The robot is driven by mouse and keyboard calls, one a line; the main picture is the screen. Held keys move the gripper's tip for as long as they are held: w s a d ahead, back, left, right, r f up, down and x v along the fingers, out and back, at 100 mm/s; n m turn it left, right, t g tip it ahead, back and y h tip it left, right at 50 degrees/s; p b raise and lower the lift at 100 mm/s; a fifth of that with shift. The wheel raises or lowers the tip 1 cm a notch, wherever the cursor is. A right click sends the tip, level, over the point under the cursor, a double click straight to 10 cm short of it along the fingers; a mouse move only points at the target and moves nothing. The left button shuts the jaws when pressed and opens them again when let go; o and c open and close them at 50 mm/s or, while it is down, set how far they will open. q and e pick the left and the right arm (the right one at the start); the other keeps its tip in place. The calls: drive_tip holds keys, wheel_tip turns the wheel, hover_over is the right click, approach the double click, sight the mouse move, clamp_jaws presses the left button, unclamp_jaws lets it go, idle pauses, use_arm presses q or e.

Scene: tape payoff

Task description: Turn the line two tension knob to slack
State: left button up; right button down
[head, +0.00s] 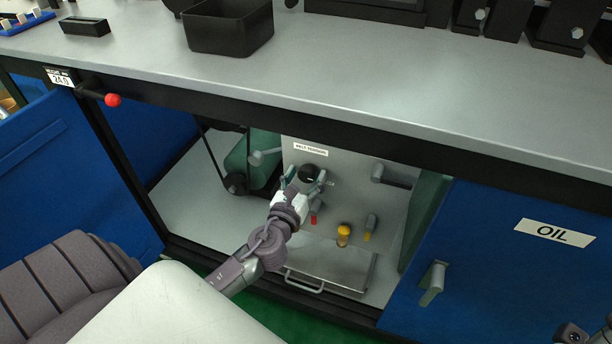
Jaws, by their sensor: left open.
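A black round knob (309,172) sits on the grey panel (345,161) inside the open bay under the bench. A small white label above it appears to read "BELT TENSION". My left gripper (304,183) reaches up from below, open, with its fingers on either side of the knob. I cannot tell whether they touch it. The knob's lower part is hidden by the gripper, and its pointer or marks are too small to read. At the bottom right corner, dark parts appear to be my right gripper (588,331), mostly cut off by the frame.
A yellow-topped fitting (343,231) and small red and yellow parts sit below the knob, above a metal tray (326,263) with a handle. A grey lever (392,174) sticks out at right. The bench edge overhangs the bay. A blue OIL door (500,262) stands right.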

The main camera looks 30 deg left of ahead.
use_arm(q)
drive_tip(key=shift+w, duration=0.1)
drive_tip(key=c, duration=1.1)
drive_tip(key=shift+c, duration=0.2)
